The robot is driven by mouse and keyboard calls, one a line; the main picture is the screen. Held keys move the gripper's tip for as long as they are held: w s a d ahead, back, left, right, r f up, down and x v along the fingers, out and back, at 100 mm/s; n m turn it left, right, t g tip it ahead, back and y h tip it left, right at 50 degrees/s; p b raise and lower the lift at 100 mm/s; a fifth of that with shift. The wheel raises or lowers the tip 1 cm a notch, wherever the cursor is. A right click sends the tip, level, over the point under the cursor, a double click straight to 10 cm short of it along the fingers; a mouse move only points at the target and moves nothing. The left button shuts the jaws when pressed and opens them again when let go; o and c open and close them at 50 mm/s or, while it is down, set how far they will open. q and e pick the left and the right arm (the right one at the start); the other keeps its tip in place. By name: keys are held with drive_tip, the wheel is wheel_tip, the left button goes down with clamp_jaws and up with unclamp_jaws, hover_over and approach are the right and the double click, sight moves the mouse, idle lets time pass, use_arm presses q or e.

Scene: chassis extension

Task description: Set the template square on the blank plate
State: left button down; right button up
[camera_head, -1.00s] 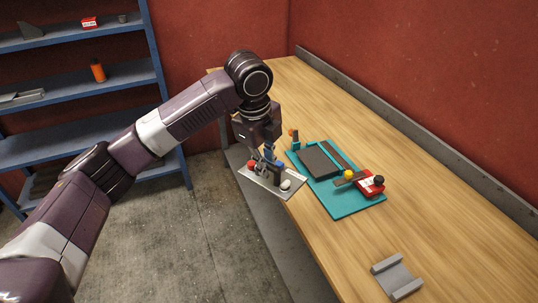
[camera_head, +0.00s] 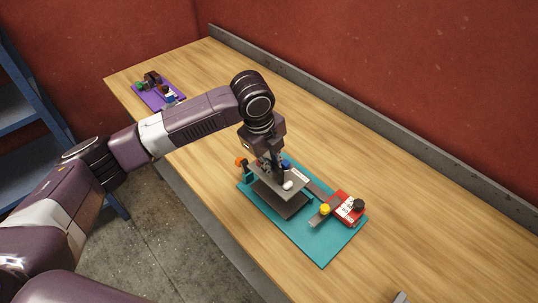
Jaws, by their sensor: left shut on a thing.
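My left gripper (camera_head: 276,176) is shut on the template (camera_head: 262,177), a light grey plate with a white knob, a white label and red and blue parts. It points down and holds the template above the blank plate (camera_head: 283,205), a dark grey slab on a teal base (camera_head: 321,245). A gap shows between template and blank at the front edge. The template covers most of the blank, so I cannot tell how square they are. My right gripper is not in view.
On the teal base, a red block with a black knob (camera_head: 358,205) and a bar with a yellow knob (camera_head: 325,209) stand right of the blank. An orange-topped post (camera_head: 241,162) stands at the left. A purple mat (camera_head: 157,95) with small parts lies far left.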

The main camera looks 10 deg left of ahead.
sight(273, 178)
use_arm(q)
drive_tip(key=shift+s+d+r, duration=0.1)
drive_tip(key=shift+d, duration=0.15)
drive_tip(key=shift+s+d+r, duration=0.1)
drive_tip(key=shift+s+r, duration=0.05)
drive_tip(key=shift+p, duration=0.55)
drive_tip(key=shift+f+b, duration=0.4)
drive_tip(key=shift+f, duration=0.35)
drive_tip(key=x, duration=0.2)
drive_tip(key=b+x, duration=0.1)
drive_tip(key=shift+s+a+f, duration=0.15)
drive_tip(key=shift+a+f, duration=0.05)
drive_tip(key=shift+a, duration=0.1)
drive_tip(key=shift+f, duration=0.55)
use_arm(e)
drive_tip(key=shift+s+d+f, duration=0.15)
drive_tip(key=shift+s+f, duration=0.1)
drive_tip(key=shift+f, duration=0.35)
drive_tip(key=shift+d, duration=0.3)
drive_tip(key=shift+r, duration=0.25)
